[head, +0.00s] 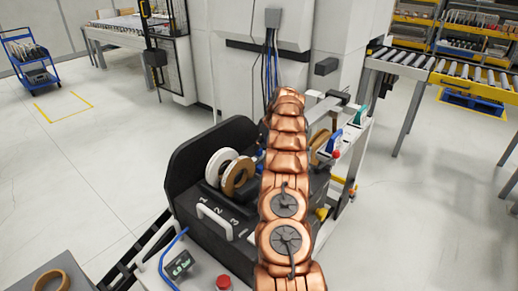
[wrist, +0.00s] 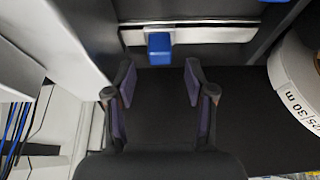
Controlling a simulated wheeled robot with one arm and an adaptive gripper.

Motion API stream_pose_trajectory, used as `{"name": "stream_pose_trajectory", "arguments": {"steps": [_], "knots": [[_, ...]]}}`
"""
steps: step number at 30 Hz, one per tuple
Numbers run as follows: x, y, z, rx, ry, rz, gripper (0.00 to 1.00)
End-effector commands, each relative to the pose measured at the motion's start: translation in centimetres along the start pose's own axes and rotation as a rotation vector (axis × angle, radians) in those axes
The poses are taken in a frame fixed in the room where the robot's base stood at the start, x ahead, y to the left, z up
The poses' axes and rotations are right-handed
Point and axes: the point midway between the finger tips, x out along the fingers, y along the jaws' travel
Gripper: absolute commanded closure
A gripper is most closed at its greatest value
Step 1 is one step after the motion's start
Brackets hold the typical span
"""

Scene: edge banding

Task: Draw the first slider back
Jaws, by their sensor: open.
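In the wrist view, a blue block-shaped knob (wrist: 159,48) sits on a pale metal rail (wrist: 215,35) across the upper part of the picture. It looks like a slider's knob; which number it belongs to is not shown. My gripper (wrist: 159,82) is open, and its two fingers stand apart just below the knob in the picture. Nothing is between the fingers. In the head view, my copper arm reaches over the black edge-banding unit (head: 180,185) marked 1, 2, 3 and hides my gripper and part of the unit.
In the wrist view, a pale roll (wrist: 293,85) labelled 25/30 m stands close on the right, and a pale wall (wrist: 75,35) on the left. The head view shows a white handle (head: 214,221), a red button (head: 223,282) and a roller conveyor (head: 420,70) at the right.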

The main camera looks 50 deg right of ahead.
Motion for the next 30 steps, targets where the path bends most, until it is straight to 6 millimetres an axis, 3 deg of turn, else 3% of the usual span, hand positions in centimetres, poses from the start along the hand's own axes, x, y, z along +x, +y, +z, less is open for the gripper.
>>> {"name": "stream_pose_trajectory", "arguments": {"steps": [10,21,30], "knots": [[3.8,-0.1,0.1,0.001,-0.003,-0.002,0.46],[4.4,-0.1,0.0,0.001,0.0,0.0,0.46],[4.3,0.0,0.0,0.0,0.0,0.0,0.76]]}}
